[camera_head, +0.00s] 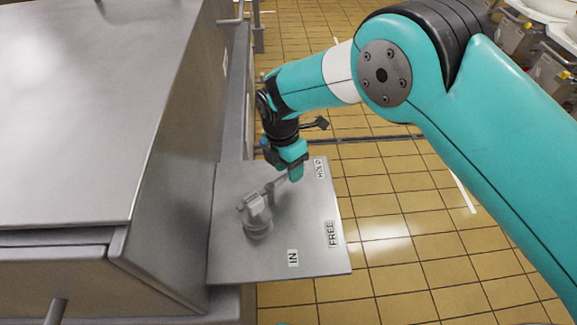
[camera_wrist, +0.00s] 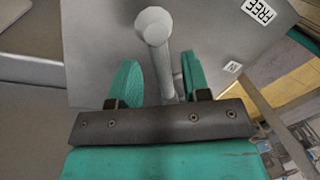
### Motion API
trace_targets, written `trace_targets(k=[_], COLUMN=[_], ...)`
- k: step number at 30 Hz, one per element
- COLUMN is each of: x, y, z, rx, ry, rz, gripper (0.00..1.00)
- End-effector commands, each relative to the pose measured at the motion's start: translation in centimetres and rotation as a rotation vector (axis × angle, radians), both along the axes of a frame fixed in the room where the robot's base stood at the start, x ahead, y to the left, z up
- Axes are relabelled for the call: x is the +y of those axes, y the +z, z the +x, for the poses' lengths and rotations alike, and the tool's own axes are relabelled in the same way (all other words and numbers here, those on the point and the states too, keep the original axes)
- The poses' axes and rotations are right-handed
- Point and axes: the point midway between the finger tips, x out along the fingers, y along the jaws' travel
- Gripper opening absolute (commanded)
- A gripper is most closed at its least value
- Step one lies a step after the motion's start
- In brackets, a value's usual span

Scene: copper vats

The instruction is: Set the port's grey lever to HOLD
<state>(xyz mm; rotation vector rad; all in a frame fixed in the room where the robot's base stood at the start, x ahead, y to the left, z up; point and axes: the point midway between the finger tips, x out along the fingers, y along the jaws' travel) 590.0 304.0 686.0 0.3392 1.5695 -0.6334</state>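The grey lever (camera_head: 273,190) sits on a flat metal plate (camera_head: 300,222) fixed to the side of the vat. Its round base (camera_head: 257,228) is at the plate's left.
The large steel vat body (camera_head: 95,90) fills the left. Tiled floor (camera_head: 400,220) lies open right of the plate. A thin rail runs across the floor behind the plate. Other equipment (camera_head: 530,40) stands at the far upper right.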

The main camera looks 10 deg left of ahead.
Motion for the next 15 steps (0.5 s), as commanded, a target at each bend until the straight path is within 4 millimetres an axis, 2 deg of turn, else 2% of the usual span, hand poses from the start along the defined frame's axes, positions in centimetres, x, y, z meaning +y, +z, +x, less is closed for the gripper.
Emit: trace_targets(k=[5, 8, 11, 15], x=[0.0, 0.1, 0.4, 0.9], y=[0.1, 0.8, 2.4, 5.8], z=[0.0, 0.1, 0.3, 0.7], rx=[0.002, 0.001, -0.001, -0.002], ry=[-0.001, -0.001, -0.001, -0.001], rz=[-0.001, 0.000, 0.001, 0.003], gripper=[0.43, 0.43, 0.43, 0.43])
